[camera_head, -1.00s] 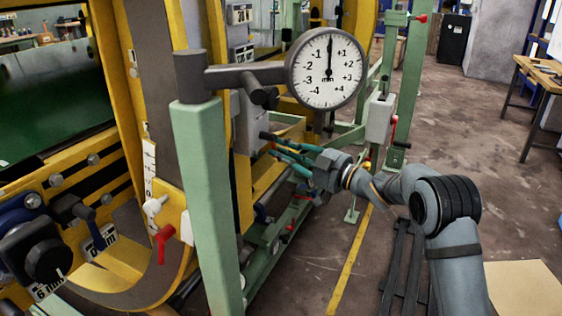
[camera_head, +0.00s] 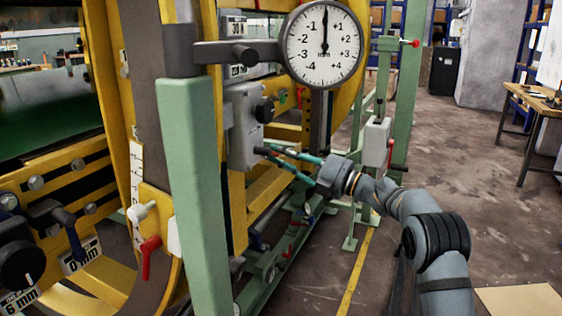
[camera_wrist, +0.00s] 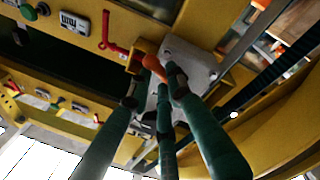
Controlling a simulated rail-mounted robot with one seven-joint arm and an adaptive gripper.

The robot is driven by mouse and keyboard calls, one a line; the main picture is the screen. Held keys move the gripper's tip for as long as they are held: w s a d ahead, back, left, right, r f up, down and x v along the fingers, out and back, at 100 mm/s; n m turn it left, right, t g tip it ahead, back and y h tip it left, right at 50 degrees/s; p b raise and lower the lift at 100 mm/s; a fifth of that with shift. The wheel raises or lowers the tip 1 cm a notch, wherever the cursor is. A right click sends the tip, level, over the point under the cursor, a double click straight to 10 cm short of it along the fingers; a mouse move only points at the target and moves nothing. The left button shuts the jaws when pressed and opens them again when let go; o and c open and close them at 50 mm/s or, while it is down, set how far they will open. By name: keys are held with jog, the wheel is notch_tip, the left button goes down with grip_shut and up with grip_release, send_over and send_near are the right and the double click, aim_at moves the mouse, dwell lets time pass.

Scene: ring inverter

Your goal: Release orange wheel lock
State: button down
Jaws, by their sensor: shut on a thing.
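My gripper (camera_head: 266,149) has teal fingers with dark tips and reaches left toward the yellow machine in the head view. In the wrist view my gripper (camera_wrist: 153,82) is shut on an orange handle (camera_wrist: 153,66), which I take to be the orange wheel lock. The handle sits at a yellow bracket beside a light grey plate (camera_wrist: 190,62). The fingers partly cover it, and I cannot make it out in the head view.
A green post (camera_head: 199,190) stands left of my gripper and carries a round dial gauge (camera_head: 322,70). Red (camera_head: 150,256) and white levers sit on the yellow frame. A grey box on a green stand (camera_head: 377,142) is close to my wrist.

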jog(key=shift+r+n, duration=0.2)
jog(key=shift+n, duration=0.4)
jog(key=c, duration=1.6)
grip_release()
jog(key=shift+w, duration=0.1)
jog(key=v, duration=1.2)
jog(key=shift+f, duration=0.15)
jog(key=shift+a, duration=0.1)
jog(key=x, duration=1.2)
jog(key=shift+d, duration=0.2)
